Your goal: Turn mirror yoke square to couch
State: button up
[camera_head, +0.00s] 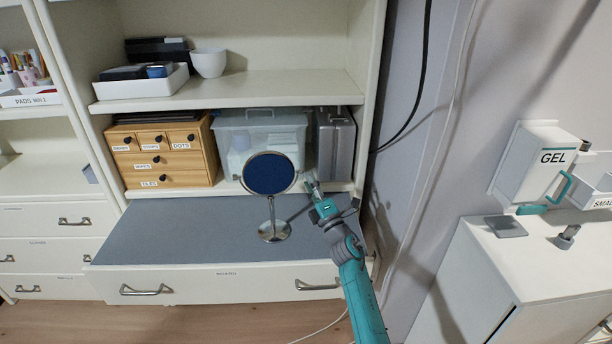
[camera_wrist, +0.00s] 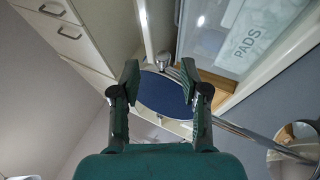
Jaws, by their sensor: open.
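A round table mirror (camera_head: 270,173) with a dark blue face stands upright on a thin metal post and a round base (camera_head: 274,231), on the grey shelf surface. My gripper (camera_head: 311,182) is just right of the mirror's rim in the head view. In the wrist view my gripper (camera_wrist: 158,75) is open, and the blue mirror disc (camera_wrist: 163,96) shows between and beyond its fingers. The post (camera_wrist: 240,131) runs right to the shiny base (camera_wrist: 295,150). Contact with the rim cannot be told.
Behind the mirror stand a wooden drawer box (camera_head: 160,155), a clear lidded bin (camera_head: 238,125) and a grey case (camera_head: 335,145). The grey shelf (camera_head: 170,232) is bare left of the mirror. A white cabinet (camera_head: 540,265) stands at the right.

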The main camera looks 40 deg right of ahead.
jog(key=v, duration=0.8)
jog(key=shift+a, duration=0.1)
jog(key=s+a+f+m+g, duration=0.2)
jog(key=s+a+f+m, duration=0.35)
jog(key=s+a, duration=0.55)
jog(key=s+a+f+m+g, duration=0.1)
jog(key=s+a+f+m, duration=0.3)
jog(key=s+a+f, duration=0.6)
jog(key=s+a+r+m+g+y, duration=0.1)
jog(key=s+a+r+m, duration=0.1)
jog(key=s, duration=0.7)
jog(key=s+a+r+m+g+y, duration=0.1)
jog(key=s+a+r+m+g, duration=0.1)
jog(key=s, duration=0.7)
jog(key=s+a+r+m+g+y, duration=0.1)
jog(key=s+r+m, duration=0.3)
jog(key=s, duration=0.5)
jog(key=shift+s+a+m+g+y, duration=0.35)
jog(key=shift+a+m+g, duration=0.15)
jog(key=shift+a, duration=0.4)
jog(key=shift+r, duration=0.1)
